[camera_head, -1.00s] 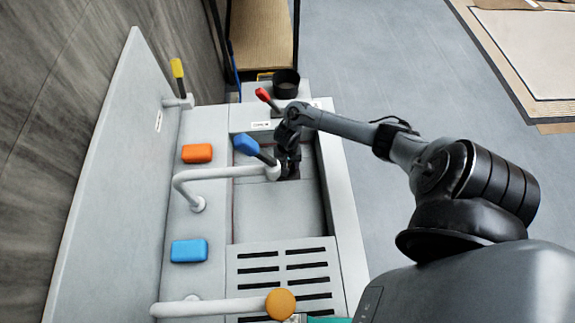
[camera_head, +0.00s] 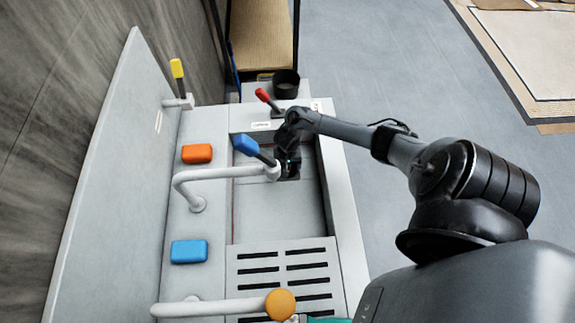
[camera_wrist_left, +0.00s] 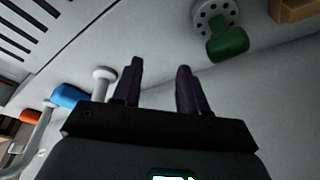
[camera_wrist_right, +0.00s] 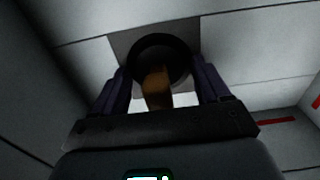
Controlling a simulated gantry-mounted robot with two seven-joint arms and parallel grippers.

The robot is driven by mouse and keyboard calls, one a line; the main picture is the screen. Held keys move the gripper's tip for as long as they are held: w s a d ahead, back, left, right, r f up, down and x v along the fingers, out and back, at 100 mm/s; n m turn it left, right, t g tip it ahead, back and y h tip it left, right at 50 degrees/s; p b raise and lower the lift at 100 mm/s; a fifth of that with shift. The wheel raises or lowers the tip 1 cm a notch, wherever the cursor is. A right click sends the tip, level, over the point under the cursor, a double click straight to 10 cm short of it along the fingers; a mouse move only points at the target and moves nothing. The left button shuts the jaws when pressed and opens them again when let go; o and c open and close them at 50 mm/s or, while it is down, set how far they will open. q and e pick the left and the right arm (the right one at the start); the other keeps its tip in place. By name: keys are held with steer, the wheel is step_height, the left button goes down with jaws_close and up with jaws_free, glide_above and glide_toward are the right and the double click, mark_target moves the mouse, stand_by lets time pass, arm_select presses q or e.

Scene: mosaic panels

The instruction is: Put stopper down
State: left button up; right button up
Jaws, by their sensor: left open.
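In the right wrist view, the stopper shows as a dark round piece (camera_wrist_right: 138,57) with a brown upright grip (camera_wrist_right: 157,88), set against a grey square patch of the basin floor. My right gripper (camera_wrist_right: 160,66) has its fingers spread on both sides of the grip, with gaps on each side. I cannot tell whether the stopper is fully seated. In the head view, my right gripper (camera_head: 289,168) is down in the sink basin (camera_head: 280,208), partly behind the faucet end. My left gripper (camera_wrist_left: 160,64) is open and empty in the left wrist view, and out of sight in the head view.
A white faucet (camera_head: 215,173) with a blue lever (camera_head: 246,145) reaches over the basin beside my right gripper. A red lever (camera_head: 264,96) and black cup (camera_head: 285,84) stand behind. A slotted drainboard (camera_head: 255,265) is in front. A green knob (camera_wrist_left: 228,43) is near my left gripper.

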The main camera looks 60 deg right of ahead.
steer(key=shift+o, duration=0.4)
steer(key=shift+r, duration=0.55)
step_height(320, 180, up, 12)
steer(key=p, duration=0.6)
steer(key=shift+r, duration=0.1)
